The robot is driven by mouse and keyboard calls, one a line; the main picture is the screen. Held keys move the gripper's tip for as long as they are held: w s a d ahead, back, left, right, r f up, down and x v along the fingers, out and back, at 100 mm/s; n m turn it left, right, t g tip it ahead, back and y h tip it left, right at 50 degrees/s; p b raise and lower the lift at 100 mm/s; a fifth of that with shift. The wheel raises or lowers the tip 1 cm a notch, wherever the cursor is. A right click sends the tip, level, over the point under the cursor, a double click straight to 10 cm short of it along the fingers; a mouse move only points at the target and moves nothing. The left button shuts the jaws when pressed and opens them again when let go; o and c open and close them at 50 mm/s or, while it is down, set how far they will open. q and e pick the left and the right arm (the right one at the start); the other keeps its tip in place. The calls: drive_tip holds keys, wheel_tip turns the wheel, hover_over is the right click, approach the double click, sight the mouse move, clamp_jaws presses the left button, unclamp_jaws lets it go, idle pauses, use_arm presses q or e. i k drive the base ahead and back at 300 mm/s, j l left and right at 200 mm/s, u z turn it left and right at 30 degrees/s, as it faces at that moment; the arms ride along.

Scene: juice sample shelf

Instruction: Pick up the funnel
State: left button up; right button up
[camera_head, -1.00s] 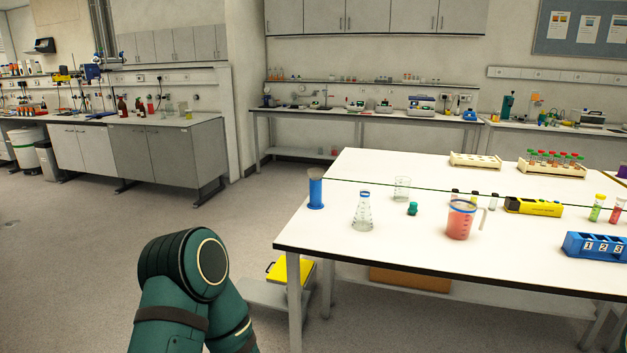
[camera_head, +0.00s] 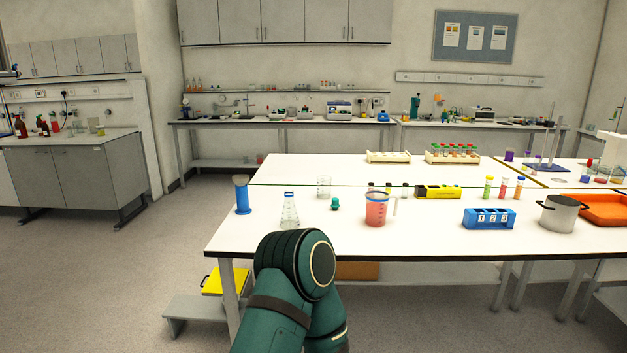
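I cannot make out a funnel for certain among the glassware. On the white table (camera_head: 440,235) stand a blue cylinder (camera_head: 242,196) at the left corner, a conical flask (camera_head: 289,212), a clear beaker (camera_head: 323,186), a small green object (camera_head: 335,203) and a jug of red liquid (camera_head: 376,209). A teal arm link of mine covers part of the table's front edge. Neither of my grippers is in view, so what they hold is hidden.
A blue numbered rack (camera_head: 489,218), a yellow device (camera_head: 437,191), a metal pot (camera_head: 560,214) and an orange tray (camera_head: 607,209) stand towards the right. Vial racks are farther back. A low step stool (camera_head: 190,309) stands by the table's left leg. The floor at left is clear.

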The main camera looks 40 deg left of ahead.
sight(240, 179)
drive_tip(key=j+z, duration=0.55)
drive_tip(key=z, duration=0.3)
drive_tip(key=k+j, duration=0.1)
drive_tip(key=j, duration=0.4)
drive_tip(key=k+j, duration=0.1)
drive_tip(key=j, duration=0.35)
drive_tip(key=k+j, duration=0.1)
drive_tip(key=j, duration=0.4)
drive_tip(key=k+j, duration=0.1)
drive_tip(key=j, duration=0.4)
drive_tip(key=k+j, duration=0.1)
drive_tip(key=j, duration=0.4)
drive_tip(key=k+j, duration=0.1)
drive_tip(key=j, duration=0.35)
drive_tip(key=k+j, duration=0.1)
drive_tip(key=j, duration=0.4)
drive_tip(key=k+j, duration=0.1)
drive_tip(key=j, duration=0.4)
